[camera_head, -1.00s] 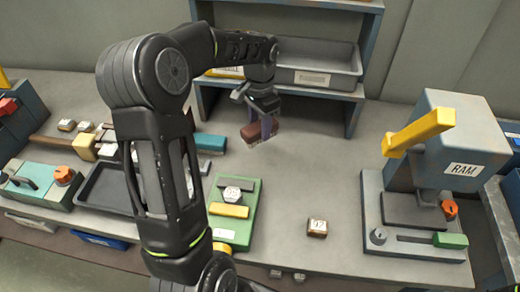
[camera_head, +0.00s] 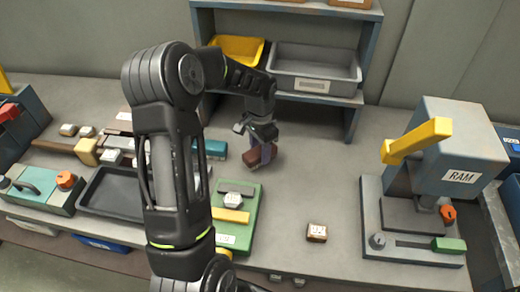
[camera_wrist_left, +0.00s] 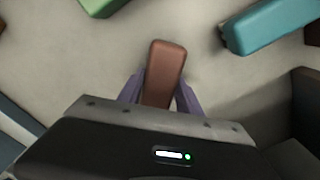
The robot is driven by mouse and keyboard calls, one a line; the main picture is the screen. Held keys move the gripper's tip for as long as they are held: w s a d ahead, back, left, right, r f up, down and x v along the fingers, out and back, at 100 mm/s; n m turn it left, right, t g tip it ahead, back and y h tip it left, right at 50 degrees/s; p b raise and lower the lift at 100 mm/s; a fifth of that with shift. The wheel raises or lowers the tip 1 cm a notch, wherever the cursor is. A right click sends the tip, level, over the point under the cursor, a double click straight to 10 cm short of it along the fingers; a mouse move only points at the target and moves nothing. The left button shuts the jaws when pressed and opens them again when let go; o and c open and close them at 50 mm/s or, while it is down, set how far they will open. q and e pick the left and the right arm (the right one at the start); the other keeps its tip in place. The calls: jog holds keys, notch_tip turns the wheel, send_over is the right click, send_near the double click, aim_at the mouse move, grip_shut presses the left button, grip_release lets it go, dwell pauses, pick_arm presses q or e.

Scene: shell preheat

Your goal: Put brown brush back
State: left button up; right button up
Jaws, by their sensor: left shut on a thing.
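The brown brush (camera_head: 254,158) is a small reddish-brown block, held between the purple fingers of my left gripper (camera_head: 262,156). It is low over the bench or touching it; I cannot tell which. In the left wrist view the brush (camera_wrist_left: 165,72) points away between the two fingers of my left gripper (camera_wrist_left: 160,92), which are shut on it. A teal block (camera_head: 209,149) lies just left of it in the head view, and it also shows at the upper right in the left wrist view (camera_wrist_left: 270,25). My right gripper is not in view.
A green board (camera_head: 243,235) with blocks on it lies in front of the gripper. A shelf with a yellow bin (camera_head: 237,47) and a grey bin (camera_head: 313,65) stands behind. The RAM press (camera_head: 447,150) is at the right. The bench between is mostly clear.

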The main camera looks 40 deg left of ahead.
aim_at(260, 150)
pick_arm(q)
jog(key=shift+f, duration=0.1)
jog(key=o, duration=1.3)
notch_tip(260, 150, up, 12)
jog(key=b, duration=0.1)
jog(key=shift+r, duration=0.2)
